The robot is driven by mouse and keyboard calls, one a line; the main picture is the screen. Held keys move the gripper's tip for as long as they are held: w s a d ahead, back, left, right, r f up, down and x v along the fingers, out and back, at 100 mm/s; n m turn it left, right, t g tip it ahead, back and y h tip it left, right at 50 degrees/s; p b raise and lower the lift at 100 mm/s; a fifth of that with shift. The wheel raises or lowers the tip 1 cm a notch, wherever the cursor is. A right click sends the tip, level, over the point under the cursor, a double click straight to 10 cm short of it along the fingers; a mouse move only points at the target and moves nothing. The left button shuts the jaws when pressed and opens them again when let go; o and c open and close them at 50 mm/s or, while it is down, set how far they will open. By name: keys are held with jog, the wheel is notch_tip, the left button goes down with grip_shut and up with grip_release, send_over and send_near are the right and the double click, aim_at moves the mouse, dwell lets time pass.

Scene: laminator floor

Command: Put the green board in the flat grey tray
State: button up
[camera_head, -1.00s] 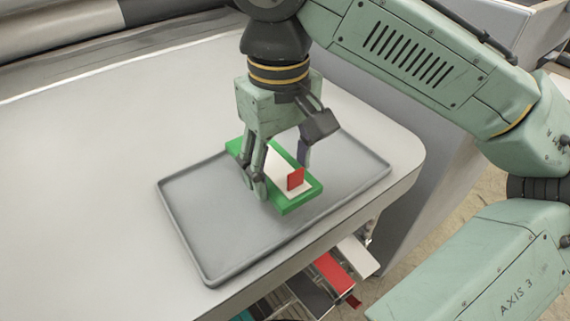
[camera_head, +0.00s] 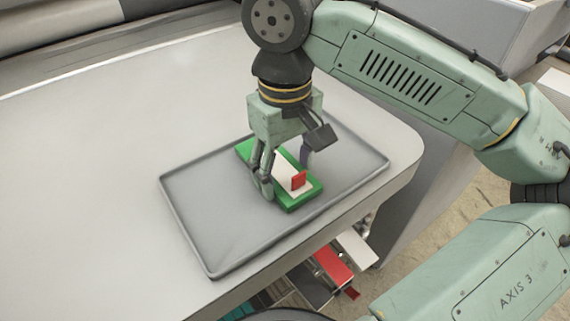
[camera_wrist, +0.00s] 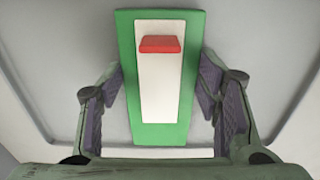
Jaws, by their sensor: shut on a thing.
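The green board (camera_head: 297,205) has a white panel and a small upright red tab on top. In the head view it is at the right half of the flat grey tray (camera_head: 212,240), within its rim, low at the tray floor. Whether it touches the floor I cannot tell for sure. My gripper (camera_head: 284,172) points down and is shut on the board, one finger on each long side. In the wrist view the board (camera_wrist: 125,75) lies lengthwise between the finger pads, and the tray floor (camera_wrist: 60,60) shows around it.
The tray stands on a light grey table (camera_head: 90,190) near its rounded right corner. The table is clear to the left. Below its front edge are red, white and dark pieces (camera_head: 333,266). A grey panel (camera_head: 400,160) stands to the right.

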jog(key=shift+f, duration=0.2)
jog(key=o, duration=1.2)
jog(key=shift+c, duration=0.2)
notch_tip(320, 180, up, 12)
jog(key=shift+r, duration=0.25)
